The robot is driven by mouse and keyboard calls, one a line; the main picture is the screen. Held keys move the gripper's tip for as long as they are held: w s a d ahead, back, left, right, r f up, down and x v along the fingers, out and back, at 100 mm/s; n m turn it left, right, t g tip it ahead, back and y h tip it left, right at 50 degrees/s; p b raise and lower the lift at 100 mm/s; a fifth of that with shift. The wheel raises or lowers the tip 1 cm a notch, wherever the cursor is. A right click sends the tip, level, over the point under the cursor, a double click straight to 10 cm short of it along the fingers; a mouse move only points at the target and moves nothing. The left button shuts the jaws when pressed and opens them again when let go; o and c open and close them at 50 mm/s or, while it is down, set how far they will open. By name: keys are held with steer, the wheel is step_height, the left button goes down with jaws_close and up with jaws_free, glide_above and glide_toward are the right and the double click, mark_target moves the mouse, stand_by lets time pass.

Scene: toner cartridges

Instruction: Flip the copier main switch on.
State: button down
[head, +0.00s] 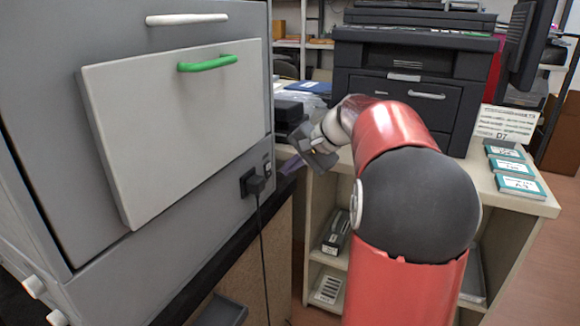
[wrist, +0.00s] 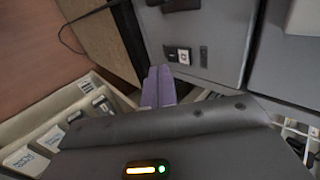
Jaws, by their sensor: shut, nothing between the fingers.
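The copier (head: 258,70) is the large grey machine on the left in the head view. Its small switch plate (head: 267,165) sits low on the side, near the edge. In the wrist view the main switch (wrist: 184,56) shows as a small white-and-dark rocker beside a dark piece. I cannot tell which way it is set. My gripper (head: 291,165) is just right of the switch in the head view. In the wrist view my gripper (wrist: 159,72) has its purple fingers shut together and empty, their tips a little below the switch and apparently apart from it.
A black plug (head: 252,182) with a hanging cord is in the copier's side, close to the switch. The copier's front panel (head: 150,110) has a green handle (head: 208,63). A black printer (head: 400,90) stands on a pale shelf unit (head: 530,207) with teal-labelled boxes (head: 514,168).

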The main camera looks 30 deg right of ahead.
steer(key=v, duration=1)
steer(key=shift+s+d, duration=0.2)
steer(key=shift+s, duration=0.05)
